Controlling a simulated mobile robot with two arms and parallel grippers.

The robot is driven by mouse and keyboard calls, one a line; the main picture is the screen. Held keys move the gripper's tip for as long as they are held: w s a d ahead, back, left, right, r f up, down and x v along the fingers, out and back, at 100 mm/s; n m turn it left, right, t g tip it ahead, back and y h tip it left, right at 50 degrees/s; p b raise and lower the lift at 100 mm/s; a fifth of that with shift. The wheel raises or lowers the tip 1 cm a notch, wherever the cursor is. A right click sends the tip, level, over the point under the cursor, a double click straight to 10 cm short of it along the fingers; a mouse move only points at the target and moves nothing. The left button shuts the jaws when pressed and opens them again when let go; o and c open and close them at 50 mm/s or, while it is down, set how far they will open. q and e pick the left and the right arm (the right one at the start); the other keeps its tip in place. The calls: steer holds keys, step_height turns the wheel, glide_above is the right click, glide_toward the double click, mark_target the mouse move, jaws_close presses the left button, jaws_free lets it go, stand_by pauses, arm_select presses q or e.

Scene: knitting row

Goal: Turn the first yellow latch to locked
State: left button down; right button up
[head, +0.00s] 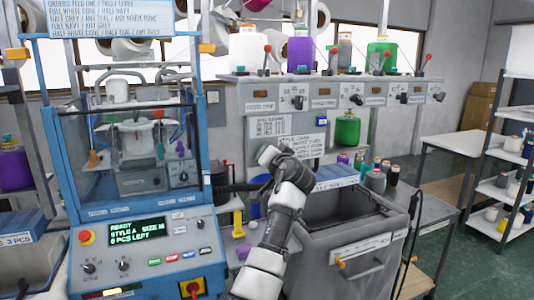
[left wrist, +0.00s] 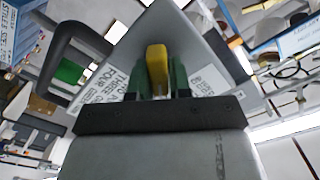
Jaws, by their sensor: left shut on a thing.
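In the left wrist view my left gripper (left wrist: 158,85) has its two green fingers closed on a yellow latch (left wrist: 157,62). The latch stands upright between the fingers in front of a grey panel (left wrist: 180,35) with printed white labels. Its lower end is hidden by the gripper, and I cannot tell whether it is locked. In the head view an arm of mine rises from the bottom middle; its fingers cannot be made out there. My right gripper cannot be seen.
The blue knitting machine (head: 140,222) stands at left with a lit display. The open grey bin (head: 370,250) is right of the arm. Behind is a grey panel with red-knobbed levers (head: 267,48). A shelf rack (head: 510,185) stands at far right beside open green floor.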

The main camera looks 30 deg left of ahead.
arm_select(q)
steer(key=m+p, duration=0.2)
steer(key=m, duration=0.2)
steer(key=shift+w+d+f+m, duration=0.1)
steer(key=shift+m, duration=0.2)
steer(key=m+p, duration=0.1)
steer(key=m, duration=0.2)
steer(key=shift+f+p, duration=0.15)
steer(key=shift+p, duration=0.15)
steer(key=shift+f+m+p, duration=0.2)
steer(key=shift+m+p, duration=0.4)
steer(key=shift+m, duration=0.7)
steer(key=c, duration=1.1)
jaws_free()
steer(key=shift+w, duration=0.1)
steer(key=shift+d, duration=0.1)
